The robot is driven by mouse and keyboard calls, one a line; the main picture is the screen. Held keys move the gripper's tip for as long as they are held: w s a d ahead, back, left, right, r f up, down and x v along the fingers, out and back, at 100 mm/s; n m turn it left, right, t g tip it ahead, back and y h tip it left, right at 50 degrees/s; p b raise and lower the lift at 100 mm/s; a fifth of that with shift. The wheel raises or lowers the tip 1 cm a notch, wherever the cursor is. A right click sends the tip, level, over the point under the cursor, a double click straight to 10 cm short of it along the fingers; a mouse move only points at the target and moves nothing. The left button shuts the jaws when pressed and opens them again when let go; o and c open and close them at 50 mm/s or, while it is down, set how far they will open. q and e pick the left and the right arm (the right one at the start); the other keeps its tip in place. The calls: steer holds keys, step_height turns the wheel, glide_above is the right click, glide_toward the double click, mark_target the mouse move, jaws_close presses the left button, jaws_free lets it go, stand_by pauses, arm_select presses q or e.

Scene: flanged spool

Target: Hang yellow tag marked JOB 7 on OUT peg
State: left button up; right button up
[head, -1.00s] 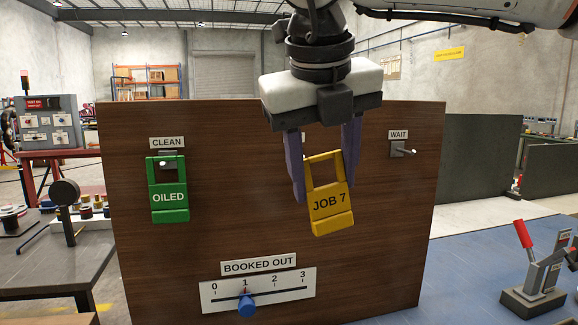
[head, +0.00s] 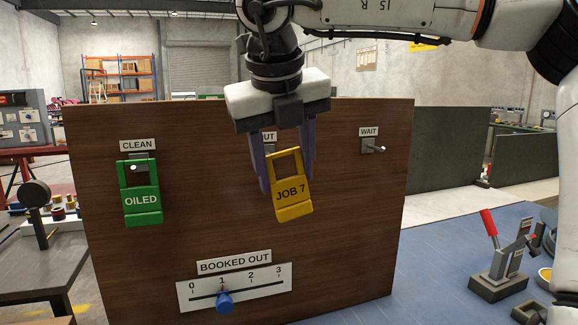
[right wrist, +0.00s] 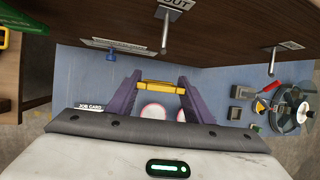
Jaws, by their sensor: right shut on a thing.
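The yellow tag marked JOB 7 (head: 291,193) hangs, slightly tilted, between the purple fingers of my right gripper (head: 285,186), which is shut on it. In the right wrist view the tag (right wrist: 160,86) shows edge-on between the fingertips. The OUT label (head: 268,137) is partly covered by my gripper in the head view, and its peg is mostly hidden there. In the right wrist view the bare OUT peg (right wrist: 165,35) sticks out from the board, apart from the tag. My left gripper is not in view.
The upright brown board (head: 340,220) also carries a CLEAN peg with a green OILED tag (head: 141,195), an empty WAIT peg (head: 375,148) and a BOOKED OUT slider (head: 224,302) near 1. A red-handled device (head: 497,265) stands on the blue table at right.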

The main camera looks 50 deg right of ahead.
steer(key=w+d+f+p, duration=0.1)
steer(key=w+d+p, duration=0.1)
steer(key=w, duration=0.4)
steer(key=shift+d+p, duration=0.35)
steer(key=shift+d, duration=0.35)
steer(key=shift+w, duration=0.1)
stand_by(0.5)
steer(key=o, duration=1.1)
